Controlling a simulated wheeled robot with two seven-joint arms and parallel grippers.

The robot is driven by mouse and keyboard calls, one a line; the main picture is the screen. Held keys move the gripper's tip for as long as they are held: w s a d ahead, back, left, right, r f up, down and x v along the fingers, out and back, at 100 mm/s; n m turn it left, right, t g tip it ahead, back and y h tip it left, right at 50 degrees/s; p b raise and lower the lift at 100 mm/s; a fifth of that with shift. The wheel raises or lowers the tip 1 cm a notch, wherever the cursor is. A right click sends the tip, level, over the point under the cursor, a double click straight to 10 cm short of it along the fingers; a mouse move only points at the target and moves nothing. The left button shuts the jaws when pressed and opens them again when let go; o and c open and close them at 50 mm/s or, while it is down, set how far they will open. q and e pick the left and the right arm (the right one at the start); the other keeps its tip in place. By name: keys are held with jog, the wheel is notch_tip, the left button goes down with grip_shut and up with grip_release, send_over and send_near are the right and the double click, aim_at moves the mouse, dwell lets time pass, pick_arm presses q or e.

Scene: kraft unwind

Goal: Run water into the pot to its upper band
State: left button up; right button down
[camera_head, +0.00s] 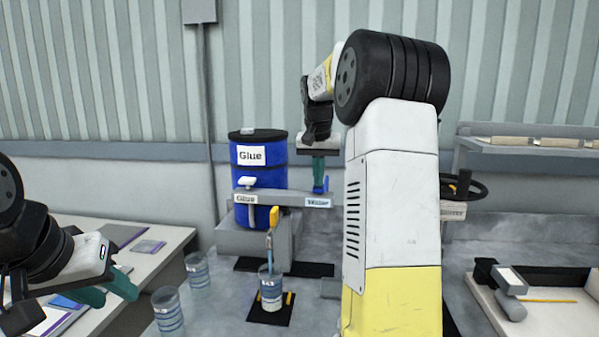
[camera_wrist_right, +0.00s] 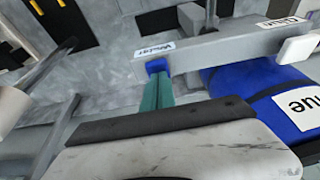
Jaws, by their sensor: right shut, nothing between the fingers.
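A clear pot (camera_head: 270,291) with blue bands stands upright on a black mat below the grey tap bar. A yellow-topped stick rises from it, and I cannot clearly tell its water level. The bar's right end carries the Water label (camera_head: 318,202), also in the right wrist view (camera_wrist_right: 155,48). A blue tap part (camera_wrist_right: 156,66) is just beyond my right gripper's teal fingertips (camera_wrist_right: 157,76). My right gripper (camera_head: 319,183) is shut and empty, pointing down at the Water end; I cannot tell whether it touches the blue part. My left gripper (camera_head: 107,290) is open and empty at lower left.
Two more banded pots, one behind (camera_head: 197,272) and one in front (camera_head: 168,312), stand to the left. A blue Glue drum (camera_head: 262,176) is behind the bar. A black handwheel (camera_head: 464,187) and a tray (camera_head: 545,310) are at right. My right arm hides the middle.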

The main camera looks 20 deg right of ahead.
jog(key=shift+s+f, duration=0.15)
jog(key=shift+f, duration=0.25)
jog(key=v, duration=0.8)
jog(key=shift+r, duration=0.3)
dwell(0.3)
jog(key=s+a+f+n+t+y, duration=0.1)
jog(key=s+a+f, duration=0.3)
jog(key=s, duration=0.5)
jog(key=s+a+f+n+t+y, duration=0.1)
jog(key=s+a+f+n, duration=0.2)
jog(key=s+a, duration=0.3)
jog(key=s+a+f+n+t+y, duration=0.1)
jog(key=s+a+f, duration=0.4)
jog(key=s, duration=0.7)
jog(key=shift+s+n+y, duration=0.25)
jog(key=shift+n+y, duration=0.05)
jog(key=shift+n, duration=0.1)
jog(key=shift+a, duration=0.1)
